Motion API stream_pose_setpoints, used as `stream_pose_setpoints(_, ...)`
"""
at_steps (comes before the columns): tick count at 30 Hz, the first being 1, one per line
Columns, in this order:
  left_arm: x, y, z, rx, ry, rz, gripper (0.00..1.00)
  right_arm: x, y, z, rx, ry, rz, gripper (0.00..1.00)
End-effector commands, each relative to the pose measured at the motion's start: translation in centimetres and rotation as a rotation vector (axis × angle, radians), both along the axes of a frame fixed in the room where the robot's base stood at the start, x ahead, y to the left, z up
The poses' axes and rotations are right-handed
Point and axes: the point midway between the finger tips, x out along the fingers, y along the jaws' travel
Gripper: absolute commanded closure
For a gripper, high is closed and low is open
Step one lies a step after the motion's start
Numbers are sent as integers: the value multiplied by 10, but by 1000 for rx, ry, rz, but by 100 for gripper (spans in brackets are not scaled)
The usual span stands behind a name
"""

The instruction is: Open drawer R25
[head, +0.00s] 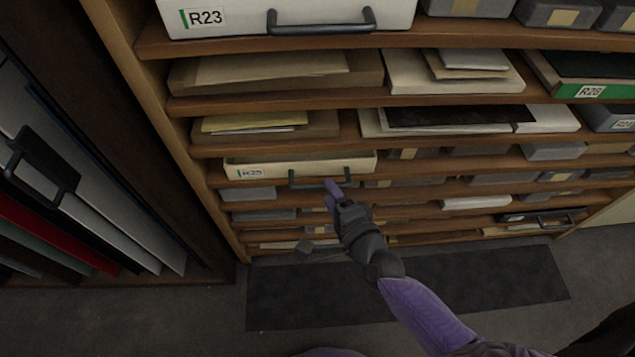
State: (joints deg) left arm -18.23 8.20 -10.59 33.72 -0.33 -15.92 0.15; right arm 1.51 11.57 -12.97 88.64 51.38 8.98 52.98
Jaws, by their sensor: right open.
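Drawer R25 (300,165) is a cream-fronted drawer in the wooden shelf unit, left of the middle in the head view. Its label (252,173) is on the left of the front and its dark bar handle (305,180) is on the right. My right gripper (333,190) is open, at the right part of this handle. Its fingers overlap the handle in the picture; I cannot tell whether they touch it or straddle it. Whether the drawer is slightly out is hard to tell. My left gripper is not in view.
Above is drawer R23 (290,18) with a large dark handle. Shelves between hold papers and boxes. A rack of upright panels (70,190) stands at the left. A dark mat (410,287) lies on the floor before the unit. Another dark-handled drawer (542,217) is low at the right.

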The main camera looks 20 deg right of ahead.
Motion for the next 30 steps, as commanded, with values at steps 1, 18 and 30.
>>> stream_pose_setpoints(1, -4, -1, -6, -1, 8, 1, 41, 9, 1, -6, 2, 2, -1, 47)
stream_pose_setpoints(18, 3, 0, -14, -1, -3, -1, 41, 34, 4, -7, -3, 3, 2, 64)
stream_pose_setpoints(30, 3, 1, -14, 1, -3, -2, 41, 34, 4, -7, -4, 3, 2, 100)
